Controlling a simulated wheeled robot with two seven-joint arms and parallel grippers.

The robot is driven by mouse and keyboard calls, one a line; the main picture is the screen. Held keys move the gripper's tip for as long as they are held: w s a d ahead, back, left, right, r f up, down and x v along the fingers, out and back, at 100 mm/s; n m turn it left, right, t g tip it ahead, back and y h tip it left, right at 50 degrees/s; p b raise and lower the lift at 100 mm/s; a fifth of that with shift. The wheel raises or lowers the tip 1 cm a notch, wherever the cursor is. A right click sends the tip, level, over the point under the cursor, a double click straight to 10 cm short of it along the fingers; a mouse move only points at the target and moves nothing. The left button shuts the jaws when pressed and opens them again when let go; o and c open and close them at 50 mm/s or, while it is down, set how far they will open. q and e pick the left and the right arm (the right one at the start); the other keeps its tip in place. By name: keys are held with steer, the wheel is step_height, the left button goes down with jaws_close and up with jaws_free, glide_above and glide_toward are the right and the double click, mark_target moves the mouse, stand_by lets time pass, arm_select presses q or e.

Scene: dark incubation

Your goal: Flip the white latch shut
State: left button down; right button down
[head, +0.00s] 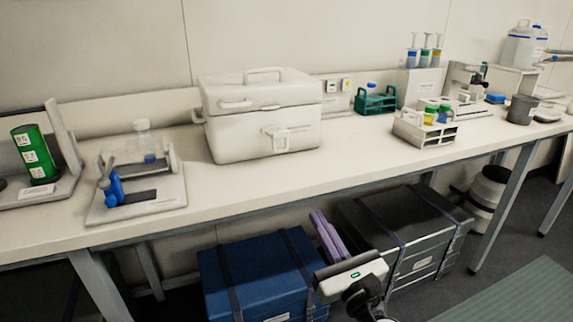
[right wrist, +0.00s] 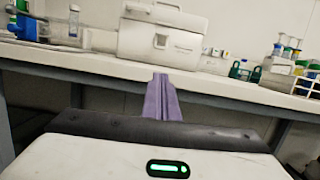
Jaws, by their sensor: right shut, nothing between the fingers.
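A white lidded box (head: 265,125) with a top handle stands on the bench, its lid down. The white latch (head: 277,138) is on its front face; I cannot tell clearly whether it is flipped shut. The box (right wrist: 150,42) and latch (right wrist: 160,41) also show in the right wrist view, beyond the fingers. My right gripper (head: 319,217) has purple fingers held together and empty. It is in front of the bench and below its top, well apart from the latch. It also shows in the right wrist view (right wrist: 161,77). My left gripper is not in view.
The bench front edge (head: 330,189) lies between my right gripper and the box. Left of the box is a small device with a blue clamp (head: 112,190). Tube racks (head: 425,131) stand to the right. A blue case (head: 250,275) and a dark case (head: 405,235) are under the bench.

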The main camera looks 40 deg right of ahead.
mark_target(286, 175)
steer(key=p+x, duration=0.2)
steer(key=x, duration=1.7)
steer(key=shift+w, duration=0.2)
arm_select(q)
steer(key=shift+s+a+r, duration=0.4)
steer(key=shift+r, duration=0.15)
arm_select(e)
steer(key=shift+r, duration=0.1)
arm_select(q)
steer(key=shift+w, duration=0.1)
arm_select(e)
steer(key=shift+a, duration=0.1)
